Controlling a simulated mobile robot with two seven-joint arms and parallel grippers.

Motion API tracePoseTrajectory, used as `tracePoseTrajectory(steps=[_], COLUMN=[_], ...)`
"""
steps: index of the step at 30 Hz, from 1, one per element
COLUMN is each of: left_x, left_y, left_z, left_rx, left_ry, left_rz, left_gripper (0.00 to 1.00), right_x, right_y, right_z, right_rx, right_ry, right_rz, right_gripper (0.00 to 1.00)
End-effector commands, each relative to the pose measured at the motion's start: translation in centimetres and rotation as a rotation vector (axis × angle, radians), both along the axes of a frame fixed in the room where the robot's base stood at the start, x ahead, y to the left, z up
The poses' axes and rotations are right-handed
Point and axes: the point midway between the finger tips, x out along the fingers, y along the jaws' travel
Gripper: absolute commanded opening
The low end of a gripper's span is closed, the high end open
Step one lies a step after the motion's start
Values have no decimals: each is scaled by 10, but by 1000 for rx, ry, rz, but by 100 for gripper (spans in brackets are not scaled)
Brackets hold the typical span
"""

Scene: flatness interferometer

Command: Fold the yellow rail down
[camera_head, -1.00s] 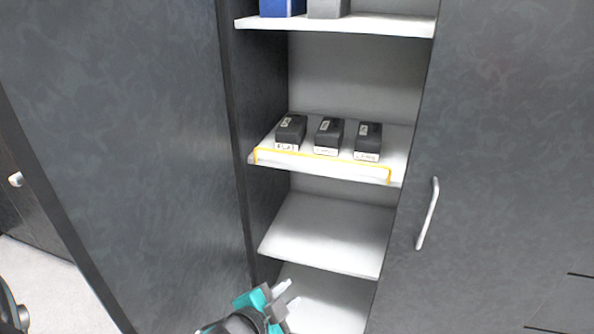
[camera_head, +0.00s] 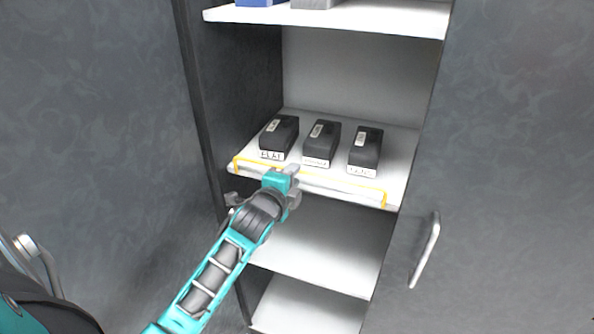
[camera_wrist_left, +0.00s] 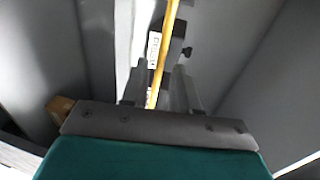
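The yellow rail (camera_head: 345,183) is a thin bar with a short post at each end. It stands raised along the front edge of a white cabinet shelf (camera_head: 400,160), in front of three black boxes. My left gripper (camera_head: 293,171) is at the rail, left of its middle, and hides part of it. In the left wrist view the rail (camera_wrist_left: 167,40) runs between the two fingers (camera_wrist_left: 160,85), with a gap on each side. The fingers look open. My right gripper is not in view.
The black boxes (camera_head: 279,137), (camera_head: 321,143) and (camera_head: 365,150) stand close behind the rail. Another shelf (camera_head: 340,22) is above, and a bare shelf (camera_head: 320,255) is below. A dark door with a pale handle (camera_head: 425,250) is at the right.

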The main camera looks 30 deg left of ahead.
Motion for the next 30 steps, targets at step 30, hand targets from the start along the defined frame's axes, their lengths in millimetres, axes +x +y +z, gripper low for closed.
tracePoseTrajectory(steps=[30], left_x=[37], left_y=[9], left_z=[-8], left_rx=[-2], left_ry=[1], left_rz=[0], left_gripper=[0], right_x=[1], right_y=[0], right_z=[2], right_rx=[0], right_ry=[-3], right_rz=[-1], right_gripper=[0])
